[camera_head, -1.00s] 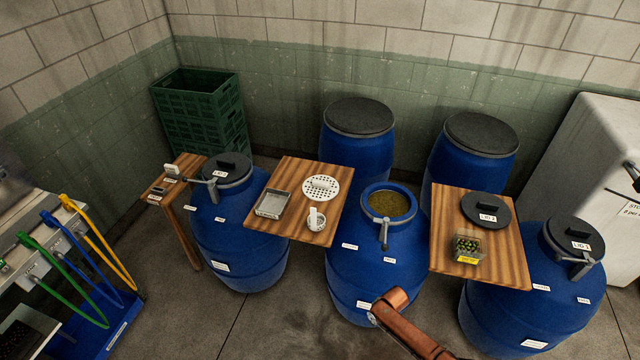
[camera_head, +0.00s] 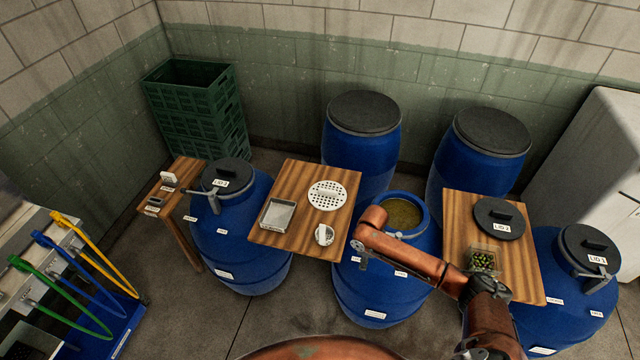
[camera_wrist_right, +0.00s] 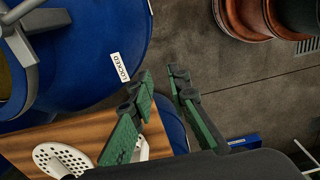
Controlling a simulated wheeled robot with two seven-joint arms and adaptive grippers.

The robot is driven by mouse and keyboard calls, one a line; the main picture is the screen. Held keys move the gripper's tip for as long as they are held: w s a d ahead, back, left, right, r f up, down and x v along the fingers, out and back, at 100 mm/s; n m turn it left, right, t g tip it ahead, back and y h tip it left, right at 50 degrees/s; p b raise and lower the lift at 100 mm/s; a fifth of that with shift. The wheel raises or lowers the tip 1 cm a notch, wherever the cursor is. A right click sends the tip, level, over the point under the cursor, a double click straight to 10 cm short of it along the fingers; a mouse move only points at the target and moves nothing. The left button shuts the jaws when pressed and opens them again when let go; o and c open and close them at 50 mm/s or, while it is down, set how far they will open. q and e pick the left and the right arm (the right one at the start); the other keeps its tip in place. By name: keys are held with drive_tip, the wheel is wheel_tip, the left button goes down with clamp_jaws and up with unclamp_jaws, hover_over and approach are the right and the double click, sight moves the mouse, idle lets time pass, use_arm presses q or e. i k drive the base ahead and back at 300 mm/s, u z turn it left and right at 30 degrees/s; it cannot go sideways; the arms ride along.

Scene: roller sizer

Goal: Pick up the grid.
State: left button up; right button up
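The grid is a round white perforated disc (camera_head: 327,195) lying flat on the left wooden board (camera_head: 285,245). It also shows, cut off at the lower left, in the right wrist view (camera_wrist_right: 62,160). My right arm reaches in from the lower right of the head view. Its small, partly hidden gripper end (camera_head: 360,258) is near the left side of the middle barrel, to the right of and nearer than the grid, apart from it. In the wrist view the right gripper (camera_wrist_right: 160,80) has its green-padded fingers apart, with nothing between them. My left gripper is not in view.
A metal tray (camera_head: 278,214) and a small white cup (camera_head: 324,235) share the grid's board. The open blue barrel (camera_head: 390,290) stands just right of it. A right board (camera_head: 455,225) holds a dark lid (camera_head: 498,218) and an olive box (camera_head: 482,260).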

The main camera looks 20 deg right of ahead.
sight(325, 195)
drive_tip(key=i, duration=1.4)
drive_tip(key=z, duration=0.05)
